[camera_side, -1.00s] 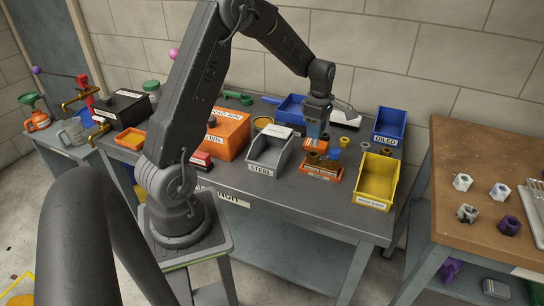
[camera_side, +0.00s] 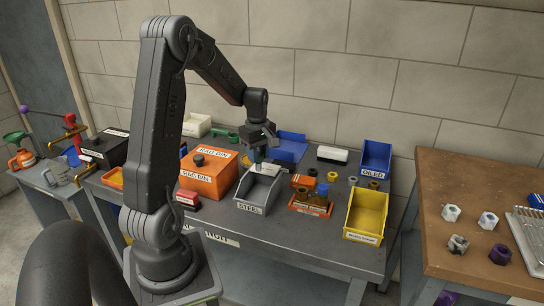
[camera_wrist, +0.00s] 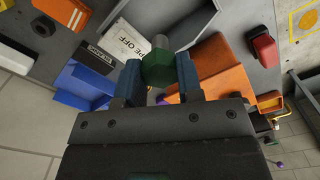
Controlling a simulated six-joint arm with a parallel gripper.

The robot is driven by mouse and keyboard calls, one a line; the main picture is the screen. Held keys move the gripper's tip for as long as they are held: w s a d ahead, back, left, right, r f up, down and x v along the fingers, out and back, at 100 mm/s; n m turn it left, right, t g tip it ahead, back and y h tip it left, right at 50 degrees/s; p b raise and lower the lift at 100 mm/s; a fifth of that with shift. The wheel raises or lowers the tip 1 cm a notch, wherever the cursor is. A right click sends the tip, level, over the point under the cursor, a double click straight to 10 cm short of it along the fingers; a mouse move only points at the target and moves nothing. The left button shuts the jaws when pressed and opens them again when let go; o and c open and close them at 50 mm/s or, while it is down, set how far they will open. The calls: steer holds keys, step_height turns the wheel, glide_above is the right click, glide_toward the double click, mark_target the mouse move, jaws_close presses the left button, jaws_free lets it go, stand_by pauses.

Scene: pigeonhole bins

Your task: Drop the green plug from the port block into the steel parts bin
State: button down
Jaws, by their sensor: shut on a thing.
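My gripper (camera_side: 258,153) is shut on the green plug (camera_wrist: 158,68), which sits between the two blue fingers in the wrist view. In the side view the plug (camera_side: 259,158) shows as a small dark green piece under the fingers. The grey steel parts bin (camera_side: 252,208), labelled STEEL, stands on the bench below the gripper. The gripper and plug appear above the bin's back part; the exact height is hard to tell. The port block (camera_side: 310,209) is orange, to the right of the steel bin, with several other plugs on it.
An orange bin (camera_side: 205,180) stands left of the steel bin. A yellow bin (camera_side: 366,215) and a blue bin labelled OILED (camera_side: 375,160) stand to the right. Another blue bin (camera_side: 291,147) and a white-topped box (camera_side: 332,154) lie behind.

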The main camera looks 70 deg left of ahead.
mark_target(259, 170)
steer(key=shift+f, duration=2.8)
steer(key=c, duration=0.7)
jaws_free()
steer(key=shift+r, duration=4.05)
